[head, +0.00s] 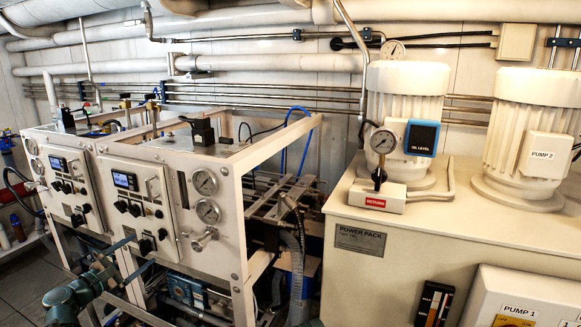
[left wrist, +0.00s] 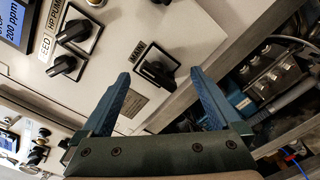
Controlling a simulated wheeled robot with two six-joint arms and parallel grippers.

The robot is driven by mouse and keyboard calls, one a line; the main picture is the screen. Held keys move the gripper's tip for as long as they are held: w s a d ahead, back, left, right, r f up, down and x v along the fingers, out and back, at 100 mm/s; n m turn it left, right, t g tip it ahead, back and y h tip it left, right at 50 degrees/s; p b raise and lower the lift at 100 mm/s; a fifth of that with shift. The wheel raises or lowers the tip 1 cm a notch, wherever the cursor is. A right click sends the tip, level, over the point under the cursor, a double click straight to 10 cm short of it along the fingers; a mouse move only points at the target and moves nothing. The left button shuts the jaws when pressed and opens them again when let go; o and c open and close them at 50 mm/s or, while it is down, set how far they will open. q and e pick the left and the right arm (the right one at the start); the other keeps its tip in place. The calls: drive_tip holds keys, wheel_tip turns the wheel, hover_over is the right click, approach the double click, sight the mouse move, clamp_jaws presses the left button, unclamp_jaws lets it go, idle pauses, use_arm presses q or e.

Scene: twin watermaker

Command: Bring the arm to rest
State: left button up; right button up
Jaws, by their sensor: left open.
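My left gripper (head: 144,250) reaches in from the lower left of the head view, in front of the nearer white control panel (head: 120,173). In the left wrist view its two blue fingers (left wrist: 160,73) are spread apart and hold nothing. A black rotary knob (left wrist: 155,73) on the panel shows between the fingertips. The gap between the fingers and the panel is hard to judge. My right gripper is not in view.
Two pressure gauges (head: 206,196) sit on the frame right of the panel. A beige power pack (head: 365,265) with two white motors (head: 405,95) stands on the right. Hoses and pipes fill the space between. Grey floor (head: 25,275) shows at lower left.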

use_arm(q)
drive_tip(key=shift+n, duration=1)
drive_tip(key=shift+s, duration=0.1)
